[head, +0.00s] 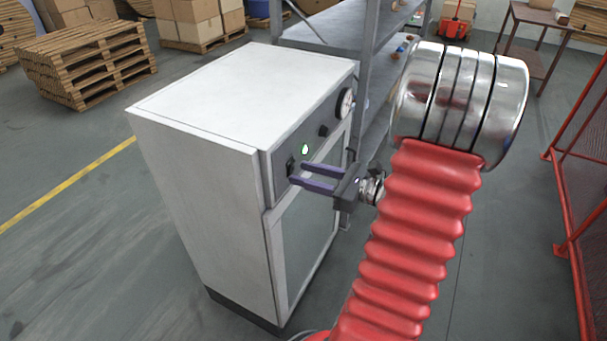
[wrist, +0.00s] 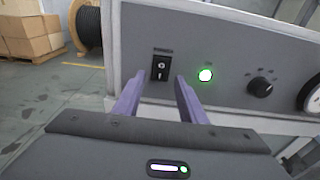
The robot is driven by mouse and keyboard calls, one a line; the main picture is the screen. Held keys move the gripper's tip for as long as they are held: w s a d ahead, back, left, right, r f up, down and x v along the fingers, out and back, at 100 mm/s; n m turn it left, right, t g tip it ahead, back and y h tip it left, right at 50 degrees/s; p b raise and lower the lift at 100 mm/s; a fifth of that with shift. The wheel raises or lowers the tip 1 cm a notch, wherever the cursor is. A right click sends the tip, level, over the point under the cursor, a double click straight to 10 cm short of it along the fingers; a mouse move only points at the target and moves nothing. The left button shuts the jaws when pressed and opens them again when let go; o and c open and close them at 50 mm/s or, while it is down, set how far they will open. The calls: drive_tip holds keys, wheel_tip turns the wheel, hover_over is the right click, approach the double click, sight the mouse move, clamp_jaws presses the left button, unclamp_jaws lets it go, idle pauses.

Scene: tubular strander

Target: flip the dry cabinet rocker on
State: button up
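The dry cabinet (head: 205,150) is a white box with a grey control panel at its upper front. Its black rocker (wrist: 161,66) sits on the panel's left part in the wrist view; it also shows in the head view (head: 290,167). A round green lamp (wrist: 205,74) to the right of the rocker is lit. My gripper (head: 297,175) has two purple fingers pointing at the panel, apart with nothing between them. In the wrist view the fingertips (wrist: 160,78) lie just below the rocker. Whether either tip touches it, I cannot tell.
A black knob (wrist: 260,87) and a round gauge (head: 345,103) are farther right on the panel. A metal shelf rack (head: 370,40) stands behind the cabinet. A red mesh fence (head: 580,170) is at the right. Floor left of the cabinet is clear up to the pallets (head: 85,62).

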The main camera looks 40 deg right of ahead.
drive_tip(key=v, duration=1.2)
drive_tip(key=shift+s, duration=0.35)
drive_tip(key=shift+d, duration=0.1)
drive_tip(key=w+a+n+g, duration=0.1)
drive_tip(key=a+n+g, duration=1.3)
drive_tip(key=a+n, duration=0.95)
drive_tip(key=a+r+n+t+h, duration=0.3)
drive_tip(key=a+r+n+h, duration=0.2)
drive_tip(key=a+n, duration=0.3)
drive_tip(key=shift+a+r+t+h, duration=0.15)
drive_tip(key=shift+r+t+h, duration=0.25)
drive_tip(key=shift+r, duration=0.35)
